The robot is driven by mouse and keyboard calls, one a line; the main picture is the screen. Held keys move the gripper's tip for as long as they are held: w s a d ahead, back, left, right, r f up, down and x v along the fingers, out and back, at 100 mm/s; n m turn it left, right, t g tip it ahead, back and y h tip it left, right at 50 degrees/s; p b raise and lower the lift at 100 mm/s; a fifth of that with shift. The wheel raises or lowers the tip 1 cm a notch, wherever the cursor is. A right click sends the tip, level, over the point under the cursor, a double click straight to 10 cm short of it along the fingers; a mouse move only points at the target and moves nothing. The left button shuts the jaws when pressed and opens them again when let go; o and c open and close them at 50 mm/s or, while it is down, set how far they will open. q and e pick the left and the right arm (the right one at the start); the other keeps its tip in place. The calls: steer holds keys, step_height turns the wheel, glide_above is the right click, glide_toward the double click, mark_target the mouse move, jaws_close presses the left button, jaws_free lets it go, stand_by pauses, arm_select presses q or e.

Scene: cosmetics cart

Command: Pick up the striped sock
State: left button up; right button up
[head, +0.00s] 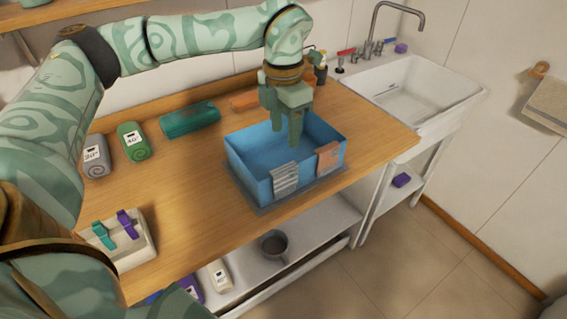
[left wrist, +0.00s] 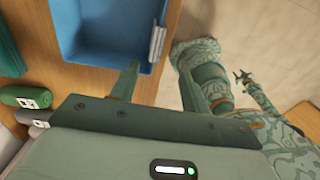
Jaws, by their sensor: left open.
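The striped sock (head: 285,179), grey and pale, hangs over the front wall of a blue bin (head: 252,174) on the wooden counter. It also shows at the bin's edge in the left wrist view (left wrist: 157,43). My left gripper (head: 283,122) points down above the bin, open and empty, its fingers apart from the sock. In the left wrist view its two fingers (left wrist: 158,84) stand wide, with the sock beyond the gap between them. What seems to be my right gripper (left wrist: 243,77) shows small at the right there; its jaws are too small to judge.
An orange cloth (head: 328,158) hangs over the same bin wall, right of the sock. Behind are a teal case (head: 190,119) and a soap bottle (head: 320,70). Rolled towels (head: 133,141) lie left. A sink (head: 415,90) stands right.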

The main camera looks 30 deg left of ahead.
mark_target(284, 178)
arm_select(q)
steer(key=f, duration=0.3)
steer(key=f+b, duration=0.1)
steer(key=f, duration=0.2)
steer(key=f+b, duration=0.1)
steer(key=f, duration=0.2)
steer(key=shift+s+a+f, duration=0.1)
steer(key=shift+a+f, duration=0.15)
steer(key=shift+d+f, duration=0.1)
steer(key=shift+f, duration=0.35)
steer(key=f+b, duration=0.2)
steer(key=f, duration=0.3)
steer(key=shift+w+f, duration=0.1)
steer(key=shift+w, duration=0.1)
arm_select(e)
steer(key=f, duration=0.2)
steer(key=s+f, duration=0.1)
steer(key=f, duration=0.1)
steer(key=shift+s+d, duration=0.1)
steer(key=shift+d, duration=0.1)
arm_select(q)
jaws_close()
arm_select(e)
steer(key=shift+d, duration=0.25)
